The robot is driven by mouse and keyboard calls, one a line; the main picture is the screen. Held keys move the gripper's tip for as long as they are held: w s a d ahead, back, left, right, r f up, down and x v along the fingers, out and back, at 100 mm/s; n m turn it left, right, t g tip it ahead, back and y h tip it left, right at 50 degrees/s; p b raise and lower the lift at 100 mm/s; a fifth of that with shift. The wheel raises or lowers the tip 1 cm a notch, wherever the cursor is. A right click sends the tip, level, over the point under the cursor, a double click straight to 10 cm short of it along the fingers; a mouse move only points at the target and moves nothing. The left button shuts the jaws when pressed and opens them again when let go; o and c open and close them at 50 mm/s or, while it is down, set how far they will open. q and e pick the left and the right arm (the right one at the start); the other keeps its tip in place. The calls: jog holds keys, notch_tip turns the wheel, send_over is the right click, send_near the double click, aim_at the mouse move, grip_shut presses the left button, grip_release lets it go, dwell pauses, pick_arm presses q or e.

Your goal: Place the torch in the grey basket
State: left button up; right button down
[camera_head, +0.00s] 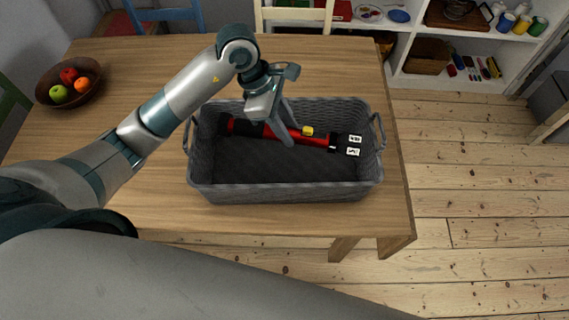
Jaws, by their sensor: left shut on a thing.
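The grey basket (280,193) is a woven rectangular basket with a handle at each end, standing on the wooden table. The torch (312,138) is red and black with a yellow switch and white labels near its right end. It lies lengthwise within the basket walls, towards the far side; whether it touches the floor of the basket is hard to tell. My left gripper (283,136) reaches down into the basket from above and is shut on the torch's body. My right gripper is not in view.
A bowl of fruit (70,84) stands at the table's left. Chairs (295,14) stand behind the table. A white shelf (475,45) with jars and small items is at the back right. The tabletop (120,65) left of the basket is mostly clear.

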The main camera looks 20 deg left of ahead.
pick_arm(q)
jog(key=shift+w+a+f+n+t, duration=0.1)
jog(key=shift+a+f+n+t, duration=0.15)
jog(key=shift+f+n, duration=0.5)
jog(key=shift+w+a+f+n+t, duration=0.15)
jog(key=shift+a+f+n, duration=0.25)
jog(key=shift+f, duration=0.5)
jog(key=shift+s+d, duration=0.1)
jog(key=shift+f, duration=0.65)
jog(key=p, duration=0.2)
send_over(283, 165)
notch_tip(283, 165, down, 4)
jog(key=shift+d+f+b, duration=0.1)
jog(key=shift+f+b, duration=0.2)
jog(key=shift+f, duration=0.2)
notch_tip(283, 165, down, 3)
jog(key=shift+s+r+p, duration=0.1)
jog(key=shift+r+p, duration=0.1)
jog(key=shift+p, duration=0.3)
jog(key=shift+f, duration=0.6)
